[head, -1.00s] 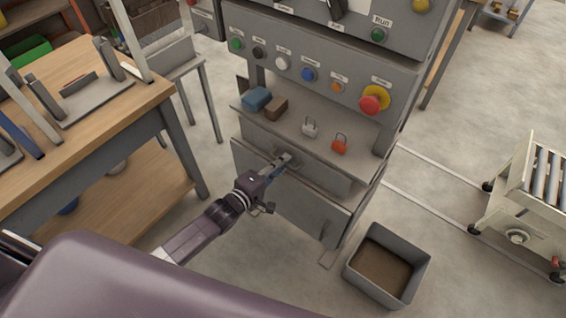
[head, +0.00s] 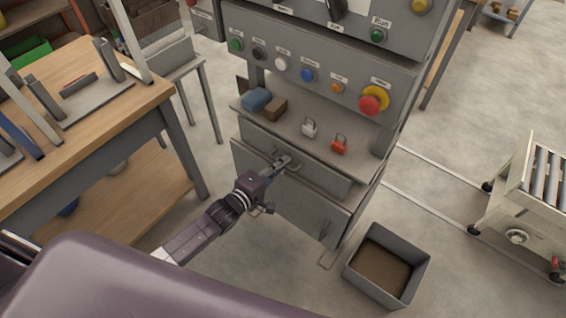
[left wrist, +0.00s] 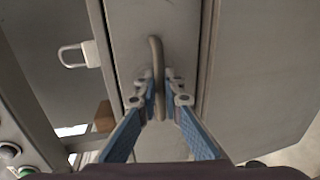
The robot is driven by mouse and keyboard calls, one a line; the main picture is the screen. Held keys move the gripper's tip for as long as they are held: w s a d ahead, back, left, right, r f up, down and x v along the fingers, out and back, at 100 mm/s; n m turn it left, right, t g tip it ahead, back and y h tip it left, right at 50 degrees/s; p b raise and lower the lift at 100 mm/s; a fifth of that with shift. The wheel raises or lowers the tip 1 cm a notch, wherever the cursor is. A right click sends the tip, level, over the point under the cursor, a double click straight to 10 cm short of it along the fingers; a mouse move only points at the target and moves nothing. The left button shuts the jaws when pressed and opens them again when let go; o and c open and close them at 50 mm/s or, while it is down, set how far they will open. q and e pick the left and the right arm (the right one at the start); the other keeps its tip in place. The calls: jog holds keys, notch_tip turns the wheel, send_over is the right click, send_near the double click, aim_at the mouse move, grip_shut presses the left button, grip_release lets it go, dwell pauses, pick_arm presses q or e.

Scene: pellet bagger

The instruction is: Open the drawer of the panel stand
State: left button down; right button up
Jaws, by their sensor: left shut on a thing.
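The grey panel stand (head: 318,62) fills the middle of the head view. Its drawer (head: 325,178) is under the shelf, with a wide front and a small bar handle. I see no clear gap around the drawer front. My left gripper (head: 281,164) is at this handle, its arm reaching in from lower left. In the left wrist view the drawer front (left wrist: 178,28) shows with the curved bar handle (left wrist: 156,60) upright in the picture. My left gripper (left wrist: 160,98) is shut on the handle, a fingertip on each side. My right gripper is not in view.
On the shelf above lie a blue block (head: 257,99), a brown block (head: 275,107), a white padlock (head: 309,128) and an orange padlock (head: 340,144). An open grey bin (head: 405,292) stands on the floor at the stand's lower right. A wooden workbench (head: 95,105) is at left.

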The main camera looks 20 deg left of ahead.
pick_arm(q)
jog(key=f+p+v, duration=0.1)
jog(key=p+v, duration=0.1)
jog(key=v, duration=0.5)
jog(key=f+p+v, duration=0.2)
jog(key=p+v, duration=0.1)
jog(key=v, duration=0.5)
jog(key=shift+s+a, duration=0.2)
jog(key=shift+s, duration=0.35)
jog(key=shift+f, duration=0.1)
jog(key=c, duration=2.3)
grip_release()
jog(key=shift+c, duration=0.2)
jog(key=v, duration=1.2)
